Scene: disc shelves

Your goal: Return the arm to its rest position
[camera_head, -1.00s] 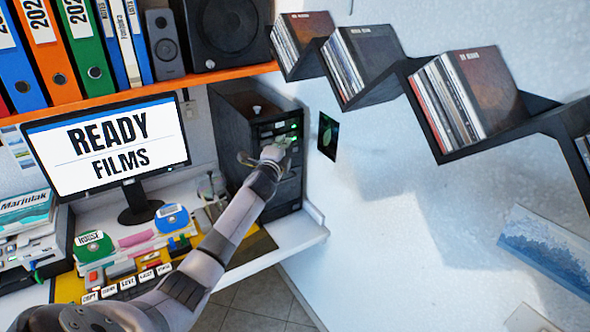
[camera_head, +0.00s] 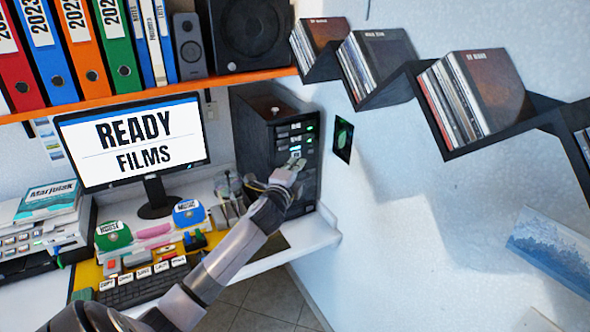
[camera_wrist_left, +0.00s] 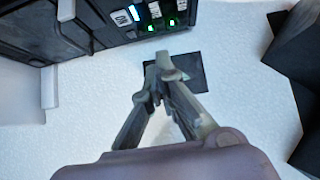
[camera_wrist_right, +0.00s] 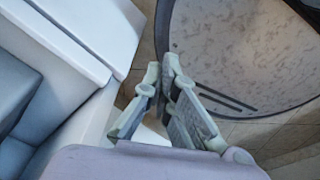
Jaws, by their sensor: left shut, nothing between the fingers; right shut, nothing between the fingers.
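My left arm reaches in from the lower left of the head view. Its gripper (camera_head: 296,166) is in front of the black computer tower (camera_head: 260,150), near the tower's lit front panel; whether it touches cannot be told there. In the left wrist view the gripper (camera_wrist_left: 160,72) is shut and empty, with the tower's green lights above it and a dark square card (camera_wrist_left: 190,80) on the white wall behind it. My right gripper (camera_wrist_right: 165,75) shows only in the right wrist view, shut and empty, above a tiled floor.
A monitor (camera_head: 132,145) reading "READY FILMS" stands on the white desk (camera_head: 305,240). An orange shelf (camera_head: 150,100) with binders and speakers is above. Black zigzag disc shelves (camera_head: 500,140) run along the right wall. A round grey surface (camera_wrist_right: 250,50) lies beyond my right gripper.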

